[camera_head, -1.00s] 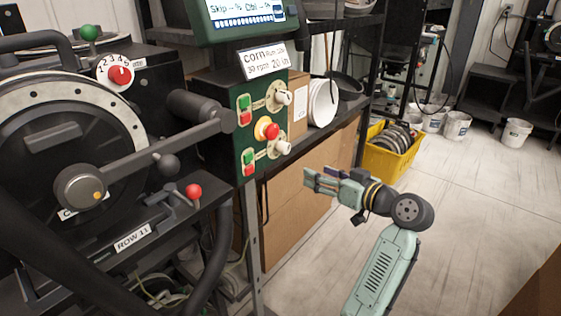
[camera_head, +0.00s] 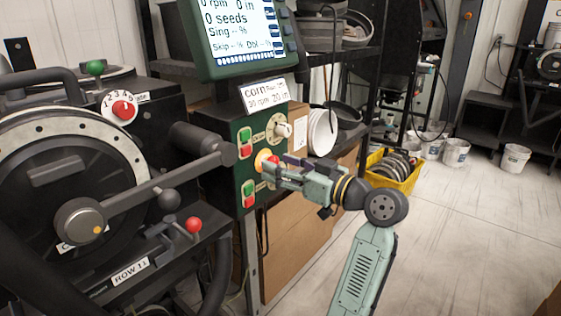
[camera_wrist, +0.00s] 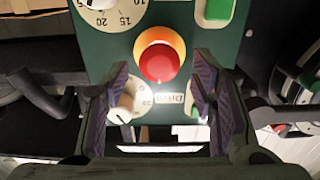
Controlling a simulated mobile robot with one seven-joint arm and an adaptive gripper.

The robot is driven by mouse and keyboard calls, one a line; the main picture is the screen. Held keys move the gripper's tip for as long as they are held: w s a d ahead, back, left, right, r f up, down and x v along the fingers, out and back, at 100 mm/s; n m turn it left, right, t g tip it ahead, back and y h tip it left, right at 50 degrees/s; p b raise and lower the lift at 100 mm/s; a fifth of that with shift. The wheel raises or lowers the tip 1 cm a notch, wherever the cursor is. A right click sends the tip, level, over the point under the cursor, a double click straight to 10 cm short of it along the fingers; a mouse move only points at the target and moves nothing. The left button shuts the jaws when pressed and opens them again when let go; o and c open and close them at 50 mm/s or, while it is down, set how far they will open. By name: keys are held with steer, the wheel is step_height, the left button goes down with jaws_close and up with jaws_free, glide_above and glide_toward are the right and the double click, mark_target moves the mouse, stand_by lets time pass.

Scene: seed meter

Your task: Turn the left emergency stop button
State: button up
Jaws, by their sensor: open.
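One emergency stop button (camera_head: 262,158), red on a yellow-orange base, shows on the green control panel (camera_head: 242,201); my gripper partly hides it in the head view. In the wrist view the button (camera_wrist: 160,60) is in clear sight near the top centre. My gripper (camera_head: 274,172) is in front of the panel, close to the button. In the wrist view my gripper (camera_wrist: 160,78) is open and empty, one finger on either side of the button's line. I cannot tell whether the fingers reach around it.
A white dial (camera_head: 283,131) sits above the button, and a second dial (camera_wrist: 124,108) shows between my fingers in the wrist view. Green and red push buttons (camera_head: 245,142) line the panel. A large crank handle (camera_head: 150,186) is left of it.

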steer(key=shift+w+a, duration=0.2)
steer(key=shift+a, duration=0.05)
steer(key=shift+c, duration=0.3)
steer(key=c, duration=1.1)
steer(key=shift+o, duration=0.2)
